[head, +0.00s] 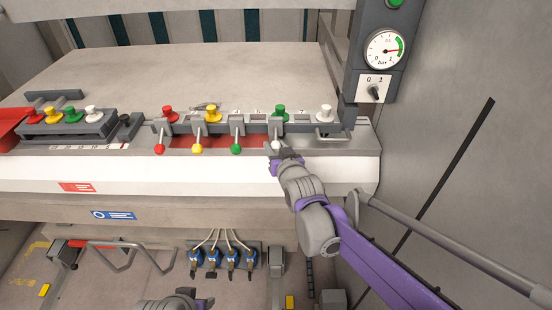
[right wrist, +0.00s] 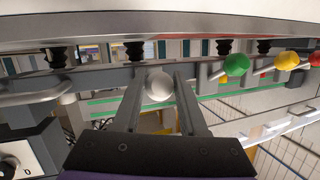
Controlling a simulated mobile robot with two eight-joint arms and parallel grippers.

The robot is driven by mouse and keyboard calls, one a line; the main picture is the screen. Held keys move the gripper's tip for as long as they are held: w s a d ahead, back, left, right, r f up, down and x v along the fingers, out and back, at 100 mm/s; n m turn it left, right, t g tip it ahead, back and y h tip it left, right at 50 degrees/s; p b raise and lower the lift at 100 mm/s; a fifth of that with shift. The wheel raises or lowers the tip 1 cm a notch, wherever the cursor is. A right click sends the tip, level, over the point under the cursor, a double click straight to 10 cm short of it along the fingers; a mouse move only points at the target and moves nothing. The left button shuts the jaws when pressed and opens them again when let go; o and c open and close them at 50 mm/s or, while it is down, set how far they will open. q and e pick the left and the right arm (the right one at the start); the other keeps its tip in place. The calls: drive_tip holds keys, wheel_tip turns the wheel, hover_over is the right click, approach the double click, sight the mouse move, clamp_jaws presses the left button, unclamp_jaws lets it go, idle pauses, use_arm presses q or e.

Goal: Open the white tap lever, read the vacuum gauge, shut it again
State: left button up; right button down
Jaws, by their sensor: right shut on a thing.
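The white tap lever's ball (head: 276,146) is at the right end of a row with red, yellow and green balls on the machine's front edge. My right gripper (head: 273,149) is on this ball in the head view. In the right wrist view, the white ball (right wrist: 159,86) sits between the two fingers of my gripper (right wrist: 158,100), which is shut on it. The vacuum gauge (head: 385,50) is at the upper right; its red needle points right, slightly up, at the green arc. A grey part of my left arm shows at the bottom edge; its fingers are not clear.
Red (head: 159,148), yellow (head: 197,149) and green (head: 236,149) lever balls stand left of the white one. A 0/1 rotary switch (head: 375,91) is below the gauge. A grey bar (head: 450,245) runs at the right. Blue fittings (head: 213,258) sit below.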

sight(275, 142)
drive_tip(key=shift+s+r+g, duration=0.1)
drive_tip(key=shift+r+g, duration=0.05)
drive_tip(key=shift+g, duration=0.15)
drive_tip(key=shift+r+g, duration=0.3)
drive_tip(key=r+g+p, duration=0.1)
drive_tip(key=p, duration=0.1)
drive_tip(key=r+g+p, duration=0.1)
drive_tip(key=g+p, duration=0.1)
drive_tip(key=r+m+g+p, duration=0.1)
drive_tip(key=r+g+p, duration=0.1)
drive_tip(key=p, duration=0.1)
drive_tip(key=shift+w+h, duration=0.3)
drive_tip(key=shift+h, duration=0.1)
use_arm(q)
wheel_tip(275, 142, up, 10)
drive_tip(key=w+p, duration=0.1)
drive_tip(key=w, duration=0.1)
drive_tip(key=shift+w+f+t, duration=0.15)
drive_tip(key=shift+w+t, duration=0.15)
drive_tip(key=shift+w, duration=0.05)
use_arm(e)
drive_tip(key=shift+w+r+m+g, duration=0.1)
drive_tip(key=shift+r+m+g, duration=0.05)
drive_tip(key=shift+g, duration=0.5)
drive_tip(key=shift+w+r+m+g, duration=0.1)
drive_tip(key=shift+r+m+g, duration=0.05)
drive_tip(key=shift+g, duration=0.5)
drive_tip(key=shift+c, duration=2.3)
unclamp_jaws()
drive_tip(key=shift+s, duration=0.1)
